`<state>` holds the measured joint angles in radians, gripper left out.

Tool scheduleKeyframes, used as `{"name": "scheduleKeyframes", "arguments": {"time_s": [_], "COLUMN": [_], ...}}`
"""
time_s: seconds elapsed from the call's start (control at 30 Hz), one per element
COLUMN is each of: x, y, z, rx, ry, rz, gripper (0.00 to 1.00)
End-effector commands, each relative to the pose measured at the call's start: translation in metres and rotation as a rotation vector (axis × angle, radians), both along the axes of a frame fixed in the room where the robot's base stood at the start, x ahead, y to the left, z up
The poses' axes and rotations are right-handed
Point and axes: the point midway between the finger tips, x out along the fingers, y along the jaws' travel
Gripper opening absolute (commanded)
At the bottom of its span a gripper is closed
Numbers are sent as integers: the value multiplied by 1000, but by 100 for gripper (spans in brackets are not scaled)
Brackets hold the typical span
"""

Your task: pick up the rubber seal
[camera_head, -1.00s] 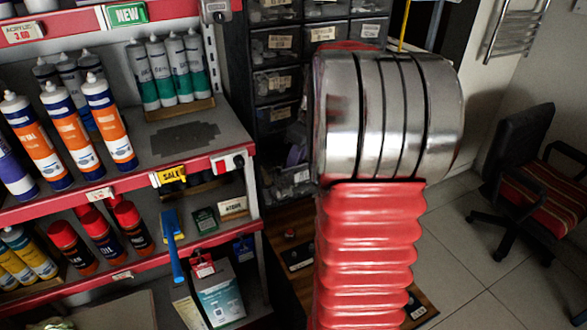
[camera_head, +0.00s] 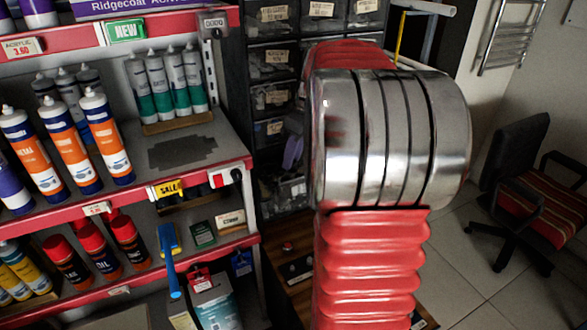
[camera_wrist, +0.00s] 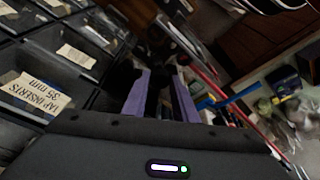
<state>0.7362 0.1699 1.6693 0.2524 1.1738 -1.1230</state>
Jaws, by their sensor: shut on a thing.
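My gripper (camera_wrist: 160,95) shows in the wrist view as two purple fingers pointing away from the camera, with a narrow dark gap between them. It is shut on a dark thing that is hard to make out there; it fits the rubber seal, but its shape is not clear. In the head view, a bit of purple finger (camera_head: 293,152) shows left of my arm, in front of the dark drawer cabinet. The held thing is hidden in that view.
A shelf unit (camera_head: 200,165) with tubes and cans stands at left. Behind is a drawer cabinet (camera_head: 272,60), its labelled bins also in the wrist view (camera_wrist: 38,92). A wooden surface (camera_head: 290,255) lies low. A chair (camera_head: 520,185) stands right on open tiled floor.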

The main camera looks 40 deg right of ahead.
Motion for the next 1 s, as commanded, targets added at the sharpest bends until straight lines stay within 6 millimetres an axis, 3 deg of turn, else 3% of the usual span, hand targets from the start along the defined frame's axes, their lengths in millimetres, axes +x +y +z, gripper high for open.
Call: {"name": "scheduleKeyframes", "arguments": {"time_s": [0.1,0.3,1.0], "x": [0,0,0], "y": [0,0,0], "z": [20,35,37], "rx": [-2,0,1], "ry": [-2,0,0], "rz": [0,0,-1], "gripper": [5,5,5]}}
